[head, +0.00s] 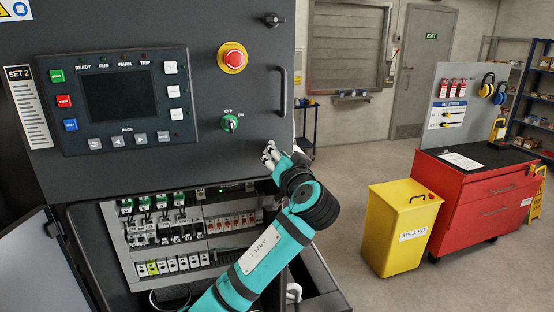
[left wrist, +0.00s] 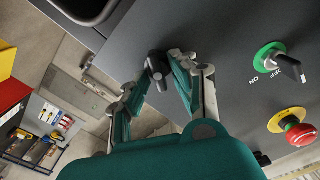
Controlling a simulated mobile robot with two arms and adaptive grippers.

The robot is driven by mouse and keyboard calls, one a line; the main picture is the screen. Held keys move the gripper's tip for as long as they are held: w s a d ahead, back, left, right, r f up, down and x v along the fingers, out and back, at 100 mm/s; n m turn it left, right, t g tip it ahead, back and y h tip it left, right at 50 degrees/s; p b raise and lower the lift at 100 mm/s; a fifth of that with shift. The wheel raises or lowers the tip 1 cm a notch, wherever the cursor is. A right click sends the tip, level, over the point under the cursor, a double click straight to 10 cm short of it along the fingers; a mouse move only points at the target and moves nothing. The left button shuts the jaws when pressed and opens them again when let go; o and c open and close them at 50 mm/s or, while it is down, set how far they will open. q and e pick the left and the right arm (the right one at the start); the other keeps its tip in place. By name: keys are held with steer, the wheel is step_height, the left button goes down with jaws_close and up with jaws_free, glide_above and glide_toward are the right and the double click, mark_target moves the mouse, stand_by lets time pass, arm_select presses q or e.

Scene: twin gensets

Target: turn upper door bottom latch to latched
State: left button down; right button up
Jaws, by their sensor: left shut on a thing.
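The dark upper door (head: 235,110) carries the control panel and appears closed. Its bottom latch, a small dark knob (left wrist: 157,66), shows between the fingertips in the left wrist view. In the head view my gripper hides that latch. My left gripper (head: 271,153) is at the door's lower right corner, and its fingers also show in the left wrist view (left wrist: 168,68). It is shut on the bottom latch. The latch's exact angle is hard to tell. The top latch (head: 274,20) points to the right. My right gripper is in neither view.
A pull handle (head: 283,90), a green OFF/ON switch (head: 230,123) and a red emergency stop (head: 232,58) are on the door near my gripper. Below is an open compartment with breakers (head: 165,235). A yellow bin (head: 395,230) and red cabinet (head: 475,205) stand right.

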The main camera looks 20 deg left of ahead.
arm_select(q)
steer(key=shift+w+d+f+m+p, duration=0.1)
steer(key=shift+m+p, duration=0.35)
steer(key=shift+m, duration=1.55)
steer(key=shift+s+f+m+p, duration=0.15)
steer(key=shift+m+p, duration=0.35)
steer(key=shift+m, duration=1.5)
steer(key=shift+w+d+f+m+p, duration=0.15)
steer(key=shift+m+p, duration=0.3)
steer(key=shift+m, duration=1.55)
steer(key=shift+a, duration=0.1)
steer(key=c, duration=1.1)
jaws_free()
steer(key=shift+c, duration=0.2)
steer(key=v, duration=1.2)
